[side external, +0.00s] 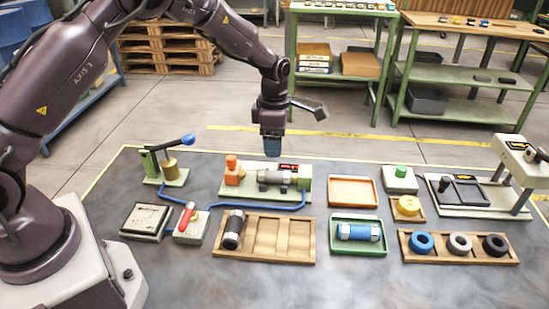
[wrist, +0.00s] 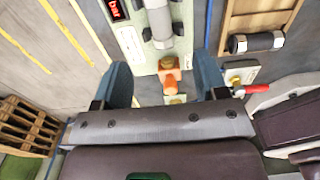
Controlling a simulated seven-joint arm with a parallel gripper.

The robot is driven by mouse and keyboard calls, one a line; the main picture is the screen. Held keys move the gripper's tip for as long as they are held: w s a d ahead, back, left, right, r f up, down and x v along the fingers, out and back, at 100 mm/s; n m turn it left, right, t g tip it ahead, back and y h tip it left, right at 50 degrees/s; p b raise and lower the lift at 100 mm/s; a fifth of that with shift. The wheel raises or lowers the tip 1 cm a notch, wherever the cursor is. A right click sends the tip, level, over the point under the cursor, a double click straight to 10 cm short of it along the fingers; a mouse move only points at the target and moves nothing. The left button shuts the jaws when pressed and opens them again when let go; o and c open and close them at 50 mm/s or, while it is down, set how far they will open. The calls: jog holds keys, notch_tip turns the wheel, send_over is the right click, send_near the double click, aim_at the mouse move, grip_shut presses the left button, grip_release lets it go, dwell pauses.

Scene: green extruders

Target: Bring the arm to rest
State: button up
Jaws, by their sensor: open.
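My gripper (side external: 272,146) hangs above the table, over the back edge of the green fixture plate (side external: 246,194), and touches nothing. In the wrist view its two blue fingers (wrist: 162,68) are spread apart with nothing between them. Below them lie the orange-topped clamp (wrist: 169,72) and the grey cylinder (wrist: 158,20) on the fixture. In the side view the grey cylinder (side external: 275,177) lies flat in the fixture, beside the orange clamp (side external: 233,170).
A wooden tray (side external: 285,240) holds a dark cylinder (side external: 233,229). An orange tray (side external: 353,191) is empty. A lever press (side external: 172,165) stands left; rings (side external: 459,243) sit in a rack right. Air above the table is clear.

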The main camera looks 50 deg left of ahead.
jog(key=s+d+r+m+t, duration=0.1)
jog(key=s+r+m+t, duration=0.1)
jog(key=s+r+m, duration=0.9)
jog(key=s+d+r+m+t, duration=0.1)
jog(key=s+r+m+t, duration=0.2)
jog(key=s+r+m, duration=0.8)
jog(key=s+m, duration=0.5)
jog(key=s, duration=0.1)
jog(key=shift+s+d+r+t, duration=0.25)
jog(key=shift+d+r+t, duration=0.05)
jog(key=shift+d+r, duration=0.1)
